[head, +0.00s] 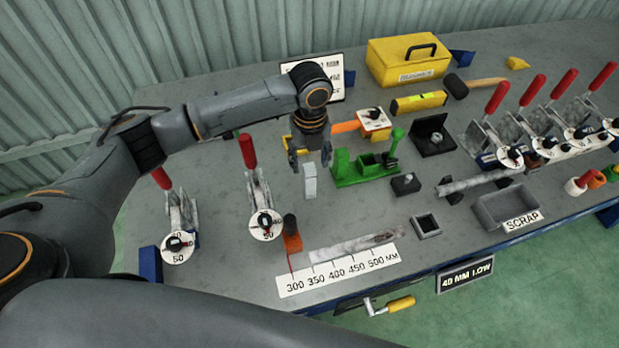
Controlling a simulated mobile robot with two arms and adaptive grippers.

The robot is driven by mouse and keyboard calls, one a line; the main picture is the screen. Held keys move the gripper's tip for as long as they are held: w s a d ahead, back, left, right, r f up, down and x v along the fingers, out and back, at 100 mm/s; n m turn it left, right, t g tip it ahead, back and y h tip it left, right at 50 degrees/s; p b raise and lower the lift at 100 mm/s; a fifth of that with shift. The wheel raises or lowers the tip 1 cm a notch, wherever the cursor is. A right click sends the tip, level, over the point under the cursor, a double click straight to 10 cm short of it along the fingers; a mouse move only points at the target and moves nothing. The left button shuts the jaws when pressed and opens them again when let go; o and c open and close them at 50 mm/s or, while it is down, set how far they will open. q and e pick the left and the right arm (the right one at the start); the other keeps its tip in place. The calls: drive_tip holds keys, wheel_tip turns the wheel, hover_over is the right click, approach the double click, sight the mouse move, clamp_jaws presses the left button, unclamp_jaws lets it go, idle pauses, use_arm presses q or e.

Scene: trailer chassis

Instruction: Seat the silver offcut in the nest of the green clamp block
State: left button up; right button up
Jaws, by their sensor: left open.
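A small silver block, which looks like the silver offcut (310,182), stands upright on the grey bench near its middle. My left gripper (309,158) points down just above and behind it in the head view, with its fingers apart. I cannot tell whether the fingers touch the block. The green clamp block (362,171) sits just to the right of the offcut, with a green lever raised at its right end. Its nest shows as a dark recess and looks empty. My right gripper is out of view.
Red-handled toggle clamps with round dials (265,224) stand at left and at the right edge. A rusty strip (356,245) lies behind the white millimetre scale (338,272). A grey scrap bin (507,206) and a dark square socket (425,226) stand to the right.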

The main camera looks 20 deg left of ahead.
sight(310, 177)
use_arm(q)
wheel_tip(310, 177, down, 2)
drive_tip(key=shift+s+f+p, duration=0.1)
drive_tip(key=shift+p, duration=0.35)
drive_tip(key=f+p, duration=0.1)
drive_tip(key=f, duration=0.2)
drive_tip(key=shift+s+f, duration=0.2)
drive_tip(key=shift+f, duration=0.35)
drive_tip(key=shift+c, duration=0.4)
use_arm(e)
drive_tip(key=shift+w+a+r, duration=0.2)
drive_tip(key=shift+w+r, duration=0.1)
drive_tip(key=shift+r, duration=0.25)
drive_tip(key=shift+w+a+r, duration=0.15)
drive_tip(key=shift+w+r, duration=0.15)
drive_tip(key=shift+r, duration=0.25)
use_arm(q)
clamp_jaws()
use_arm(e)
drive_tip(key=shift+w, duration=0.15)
